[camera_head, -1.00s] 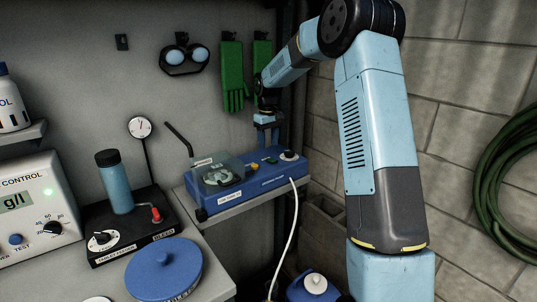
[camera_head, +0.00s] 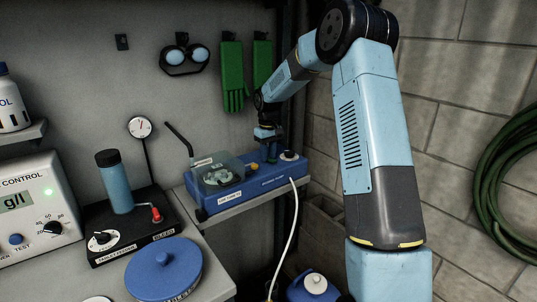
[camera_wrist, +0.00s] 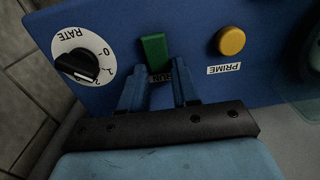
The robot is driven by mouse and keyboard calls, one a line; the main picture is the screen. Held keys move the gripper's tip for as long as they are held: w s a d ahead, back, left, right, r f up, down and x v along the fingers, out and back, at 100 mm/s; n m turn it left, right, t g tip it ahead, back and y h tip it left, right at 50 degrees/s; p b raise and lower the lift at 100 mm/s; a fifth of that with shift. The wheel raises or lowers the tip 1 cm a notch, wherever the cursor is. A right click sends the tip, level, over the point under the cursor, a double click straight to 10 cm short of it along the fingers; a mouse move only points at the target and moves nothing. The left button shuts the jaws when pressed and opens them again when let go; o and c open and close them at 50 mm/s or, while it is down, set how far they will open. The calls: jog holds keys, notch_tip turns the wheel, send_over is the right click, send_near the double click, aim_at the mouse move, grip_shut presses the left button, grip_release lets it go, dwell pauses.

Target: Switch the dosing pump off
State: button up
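The blue dosing pump (camera_head: 268,183) sits on a small wall shelf in the head view.
A yellow PRIME button (camera_wrist: 231,41) is right of the switch, a black RATE dial (camera_wrist: 77,64) left of it. The pump's clear cover (camera_head: 217,171) is beside my gripper. A white hose (camera_head: 292,225) hangs in front. Green gloves (camera_head: 232,80) hang behind.

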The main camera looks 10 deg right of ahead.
grip_shut()
jog(key=shift+s+d+r+t+y, duration=0.1)
jog(key=shift+s+t+y, duration=0.25)
jog(key=shift+t, duration=0.55)
jog(key=shift+s+d+r+t+y, duration=0.15)
jog(key=shift+t+y, duration=0.3)
jog(key=shift+t, duration=0.45)
jog(key=shift+o, duration=2.2)
grip_release()
